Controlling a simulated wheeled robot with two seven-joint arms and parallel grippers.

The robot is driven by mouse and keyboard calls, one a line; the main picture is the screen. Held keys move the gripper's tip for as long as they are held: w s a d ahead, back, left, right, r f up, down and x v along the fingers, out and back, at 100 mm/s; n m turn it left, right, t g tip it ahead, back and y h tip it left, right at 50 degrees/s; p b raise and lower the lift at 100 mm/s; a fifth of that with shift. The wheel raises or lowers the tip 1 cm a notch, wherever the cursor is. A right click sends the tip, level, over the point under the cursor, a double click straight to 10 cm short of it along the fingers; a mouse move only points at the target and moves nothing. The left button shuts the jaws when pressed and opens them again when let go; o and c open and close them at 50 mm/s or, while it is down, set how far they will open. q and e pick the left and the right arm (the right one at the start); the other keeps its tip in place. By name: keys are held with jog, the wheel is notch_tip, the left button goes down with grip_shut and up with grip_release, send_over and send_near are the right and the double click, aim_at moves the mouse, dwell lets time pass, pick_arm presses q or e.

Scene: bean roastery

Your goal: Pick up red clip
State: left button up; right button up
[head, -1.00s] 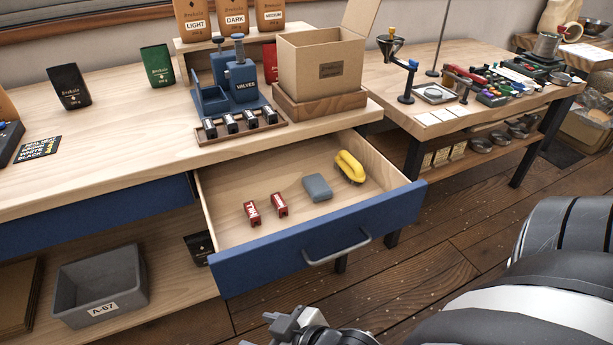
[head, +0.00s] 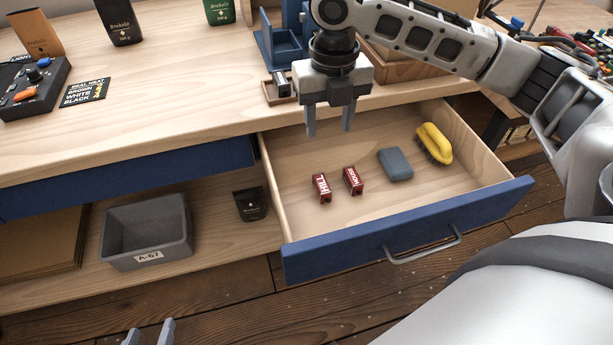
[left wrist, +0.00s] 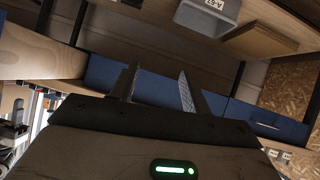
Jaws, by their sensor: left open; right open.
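Two red clips with white lettering lie in the open drawer (head: 300,222) in the head view: one on the left (head: 321,188) and one just right of it (head: 353,180). My right gripper (head: 329,131) hangs fingers-down above the back left of the drawer, open and empty, apart from both clips. My left gripper (head: 150,332) shows only its fingertips at the bottom edge, open and away from the drawer. In the left wrist view its two fingers (left wrist: 156,88) are spread with nothing between them. No red clip shows in that view.
A grey-blue block (head: 395,164) and a yellow-handled brush (head: 434,143) lie right of the clips. The drawer front (head: 410,228) has a metal handle. A grey bin (head: 147,232) and a black bag (head: 250,204) stand on the lower shelf.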

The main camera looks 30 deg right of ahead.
jog(key=b, duration=0.1)
send_over(322, 183)
jog(key=f, duration=1)
jog(key=shift+s+d+f, duration=0.1)
jog(key=shift+d, duration=0.3)
jog(key=shift+a+f+b, duration=0.2)
jog(key=shift+f+b, duration=0.05)
jog(key=shift+f, duration=1.1)
jog(key=shift+a+f+b, duration=0.2)
jog(key=shift+f, duration=1.15)
grip_shut()
